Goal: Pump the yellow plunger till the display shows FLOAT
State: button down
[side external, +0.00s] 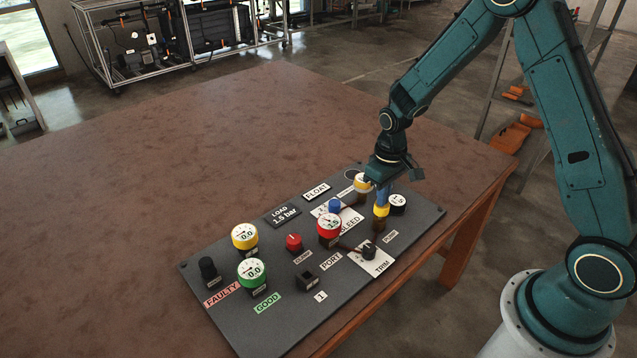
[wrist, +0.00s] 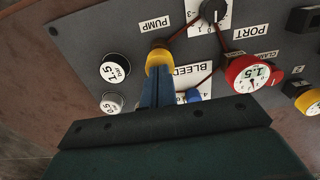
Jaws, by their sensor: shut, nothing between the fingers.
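The yellow plunger (side external: 381,210) stands upright on a dark base at the right of the grey panel, by the PUMP label. It also shows in the wrist view (wrist: 159,57). My gripper (side external: 382,203) is shut and empty, with its blue fingers pointing down right over the plunger's top. The tips look to be at or touching the cap; I cannot tell whether they press it. A dark plate (side external: 284,214) reads LOAD 1.5 bar. A white plate (side external: 317,191) beside it reads FLOAT. A white round gauge (side external: 398,203) reads 1.5, also seen in the wrist view (wrist: 115,70).
Around the plunger stand a red-rimmed gauge (side external: 329,226) reading about 1.5, a blue knob (side external: 335,205) by BLEED and a black TRIM knob (side external: 369,250). Yellow (side external: 245,237) and green (side external: 252,272) gauges read 0.0 further left. The brown table (side external: 150,160) is clear beyond the panel.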

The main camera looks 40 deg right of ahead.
jog(key=shift+r, duration=2.85)
jog(key=shift+r, duration=0.15)
jog(key=s+a+r+t, duration=0.1)
jog(key=s+a+r, duration=0.1)
jog(key=s+r, duration=0.45)
jog(key=s+a+r+t, duration=0.2)
jog(key=s+r, duration=0.1)
jog(key=r, duration=0.6)
jog(key=s+a+r+t, duration=0.1)
jog(key=s+r, duration=0.1)
jog(key=s, duration=0.4)
jog(key=s+r+t, duration=0.1)
jog(key=s+r, duration=0.2)
jog(key=s, duration=0.4)
jog(key=shift+s+a+r+t, duration=0.15)
jog(key=shift+a+r+t, duration=0.15)
jog(key=shift+a, duration=0.1)
